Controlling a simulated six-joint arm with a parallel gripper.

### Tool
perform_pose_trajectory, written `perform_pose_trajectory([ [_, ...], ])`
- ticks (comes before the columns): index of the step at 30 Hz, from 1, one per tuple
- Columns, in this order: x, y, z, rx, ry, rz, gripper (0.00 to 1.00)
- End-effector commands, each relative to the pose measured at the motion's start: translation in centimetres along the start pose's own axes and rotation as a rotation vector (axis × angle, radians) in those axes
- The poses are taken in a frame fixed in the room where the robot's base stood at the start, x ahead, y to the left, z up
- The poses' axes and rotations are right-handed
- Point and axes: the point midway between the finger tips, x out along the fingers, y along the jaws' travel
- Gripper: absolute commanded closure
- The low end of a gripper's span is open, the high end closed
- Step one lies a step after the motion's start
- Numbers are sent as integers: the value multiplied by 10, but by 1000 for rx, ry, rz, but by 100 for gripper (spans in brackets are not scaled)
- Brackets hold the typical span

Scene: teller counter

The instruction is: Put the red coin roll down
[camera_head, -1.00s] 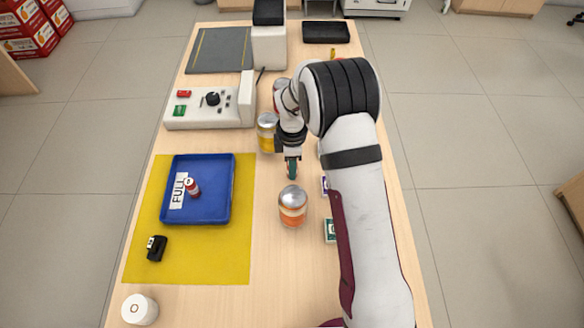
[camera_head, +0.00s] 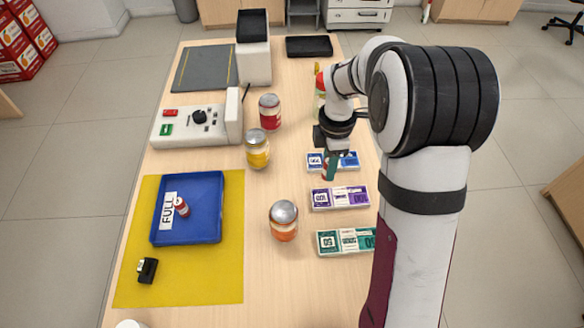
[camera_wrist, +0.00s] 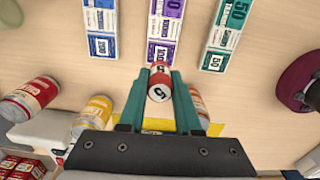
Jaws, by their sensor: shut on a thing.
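My gripper (camera_head: 331,165) is shut on a red coin roll (camera_wrist: 159,86) with a white end marked 5. In the wrist view the roll sits between the two green fingers. In the head view the gripper is beside the blue banknote bundle (camera_head: 345,160), and the roll is mostly hidden by the fingers. I cannot tell whether the roll touches anything below. Another small red roll (camera_head: 181,207) lies in the blue tray (camera_head: 215,237), by the FULL label (camera_head: 169,209).
Purple (camera_head: 340,197) and green (camera_head: 342,241) banknote bundles lie nearer along the right side. Red (camera_head: 270,112), yellow (camera_head: 257,150) and orange (camera_head: 284,222) cans stand in the middle. The tray rests on a yellow mat (camera_head: 190,285). Bare wood shows between the cans and bundles.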

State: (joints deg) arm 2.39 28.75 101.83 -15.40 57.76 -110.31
Motion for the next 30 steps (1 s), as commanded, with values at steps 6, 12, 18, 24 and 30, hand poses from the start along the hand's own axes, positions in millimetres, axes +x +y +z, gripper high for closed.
perform_pose_trajectory([
  [6,-3,2,-9,-50,0,0,100],
  [12,-5,11,-78,-318,-1,1,100],
  [18,-8,6,-160,-629,0,1,100],
  [24,-1,-1,-202,-748,0,-1,100],
  [30,36,-6,-264,-751,-1,-2,100],
])
